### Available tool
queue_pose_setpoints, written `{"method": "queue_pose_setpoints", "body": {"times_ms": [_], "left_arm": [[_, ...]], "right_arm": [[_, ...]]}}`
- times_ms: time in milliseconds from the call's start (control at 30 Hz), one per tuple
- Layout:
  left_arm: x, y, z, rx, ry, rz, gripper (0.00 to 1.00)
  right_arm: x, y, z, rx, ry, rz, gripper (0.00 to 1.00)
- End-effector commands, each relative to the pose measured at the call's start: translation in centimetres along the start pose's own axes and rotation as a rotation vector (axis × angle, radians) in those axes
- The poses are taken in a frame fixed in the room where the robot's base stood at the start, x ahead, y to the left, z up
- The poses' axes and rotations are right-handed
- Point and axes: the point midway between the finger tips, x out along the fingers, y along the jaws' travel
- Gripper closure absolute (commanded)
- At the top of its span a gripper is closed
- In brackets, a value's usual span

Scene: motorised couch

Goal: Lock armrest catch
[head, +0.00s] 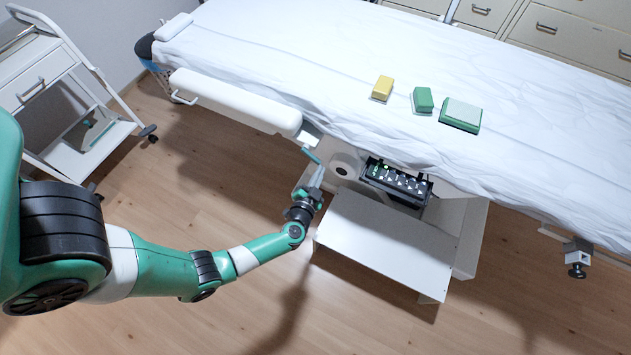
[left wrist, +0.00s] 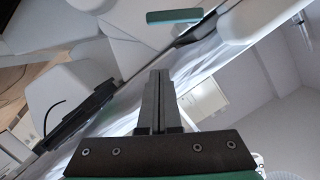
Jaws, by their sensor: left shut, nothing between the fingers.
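The white armrest (head: 235,103) sticks out along the near side of the couch, with its inner end by the couch frame. A short teal bar, which looks like the catch (head: 311,155), sits just below that end; it also shows in the left wrist view (left wrist: 175,16) near the top edge. My left gripper (head: 316,178) is just below the teal bar in the head view. Its fingers (left wrist: 158,98) are shut and empty, and look apart from the bar. Whether the catch is locked cannot be told. My right gripper is not in view.
A black control panel (head: 397,183) with lit buttons is right of my left gripper, above a white base cover (head: 385,243). Yellow (head: 382,88) and green (head: 423,100) blocks and a green-and-white pad (head: 461,114) lie on the couch sheet (head: 300,60). A trolley (head: 60,90) stands left.

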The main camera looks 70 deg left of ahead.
Motion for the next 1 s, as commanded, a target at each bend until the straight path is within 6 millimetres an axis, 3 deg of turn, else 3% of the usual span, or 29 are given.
{"method": "queue_pose_setpoints", "body": {"times_ms": [33, 233, 300, 433, 1000], "left_arm": [[1.4, 0.3, 0.6, -0.005, 0.0, -0.005, 1.0], [5.7, 0.3, 0.5, -0.003, 0.001, -0.004, 1.0], [5.8, 0.5, 2.4, 0.001, -0.002, -0.002, 1.0], [6.1, 0.3, 3.6, 0.0, -0.001, -0.001, 1.0], [6.2, -0.2, 4.1, 0.006, -0.003, -0.005, 1.0]], "right_arm": [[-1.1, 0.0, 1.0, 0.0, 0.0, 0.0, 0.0], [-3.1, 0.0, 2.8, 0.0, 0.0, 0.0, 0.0], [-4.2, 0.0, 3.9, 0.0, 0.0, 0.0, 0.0], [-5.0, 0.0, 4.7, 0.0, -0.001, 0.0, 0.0], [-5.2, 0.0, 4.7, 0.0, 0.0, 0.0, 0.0]]}}
